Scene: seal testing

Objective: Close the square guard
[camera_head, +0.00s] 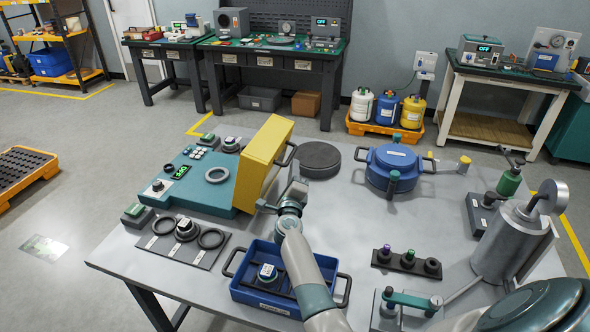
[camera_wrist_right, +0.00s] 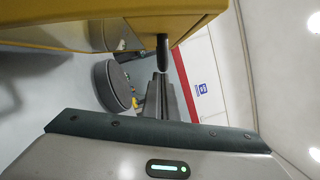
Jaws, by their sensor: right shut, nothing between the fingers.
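The square guard (camera_head: 262,158) is a yellow box-like cover standing raised and tilted at the right side of the teal test machine (camera_head: 190,180). A black bar handle (camera_head: 287,154) is on its right face. My right gripper (camera_head: 294,180) is just right of the guard, near the handle, shut and empty. In the right wrist view the guard (camera_wrist_right: 100,25) fills the upper left, and the handle (camera_wrist_right: 162,52) hangs close to the shut fingers (camera_wrist_right: 160,92). I cannot tell whether they touch. My left gripper is not in view.
A blue tray (camera_head: 246,268) lies below my right forearm. A dark round disc (camera_head: 319,156) and a blue lidded pot (camera_head: 393,165) stand right of the guard. The machine's top holds a grey ring (camera_head: 217,174) and a lit display. Clear tabletop lies around the table's middle right.

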